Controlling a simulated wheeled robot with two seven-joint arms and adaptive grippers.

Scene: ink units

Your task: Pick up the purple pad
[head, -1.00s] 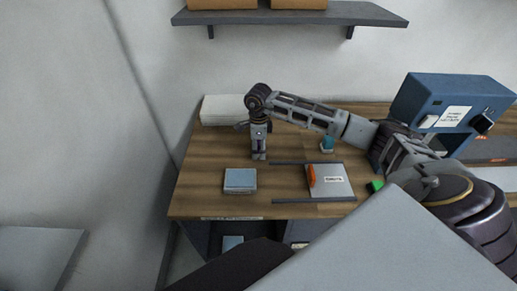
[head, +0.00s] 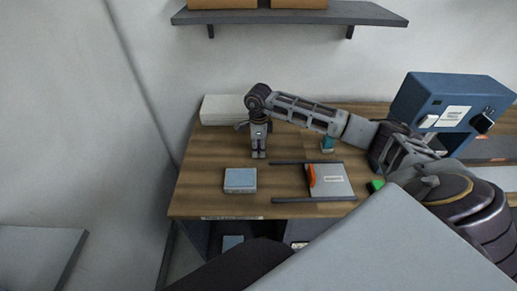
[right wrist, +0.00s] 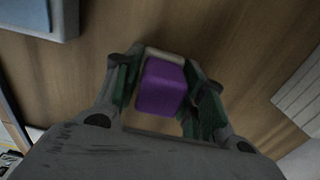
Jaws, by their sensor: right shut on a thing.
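The purple pad (right wrist: 161,88) is a small block that shows in the right wrist view between the two fingers of my right gripper (right wrist: 160,100). The fingers are shut on it, one on each side. In the head view my right gripper (head: 259,153) points down over the back left part of the wooden table (head: 205,200). The pad cannot be made out there. How far the pad is from the table top is hard to tell. My left gripper is not in view.
A blue-grey box (head: 240,180) lies in front of the gripper. A grey plate with an orange handle (head: 313,175) sits between dark rails to the right. A white stack (head: 222,109) is behind. A blue machine (head: 455,105) stands at right. A shelf (head: 290,15) hangs above.

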